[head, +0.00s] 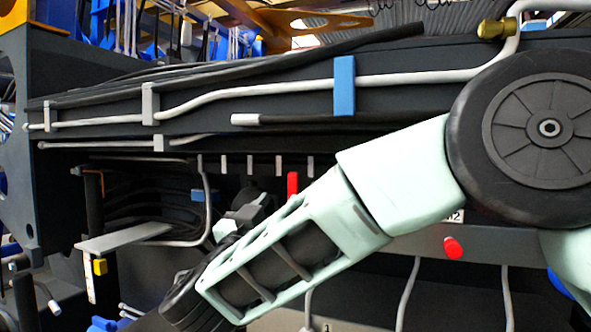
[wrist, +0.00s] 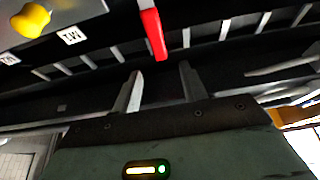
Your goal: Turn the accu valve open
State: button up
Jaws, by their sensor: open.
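A red lever (wrist: 153,35), which looks like the valve handle, hangs down from a grey panel edge in the wrist view. A short upright red handle (head: 292,184), likely the same one, shows above my forearm in the head view. My gripper (wrist: 160,68) is open and empty. Its two fingers point toward the red lever, whose lower end appears between the fingertips in the picture. I cannot tell whether they touch or how deep the gap is. In the head view my forearm hides the area below the handle.
A yellow knob (wrist: 31,19) sits by white labels left of the lever. A row of grey pipes (wrist: 118,55) runs behind the fingers. A red knob (head: 453,247) sits on the lower rail. A dark beam with hoses (head: 250,85) crosses above my arm.

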aim_at(292, 182)
jog(key=p+x, duration=0.3)
jog(key=x, duration=0.8)
jog(key=shift+r+p, duration=0.1)
jog(key=shift+p, duration=0.2)
jog(key=shift+c, duration=0.3)
grip_shut()
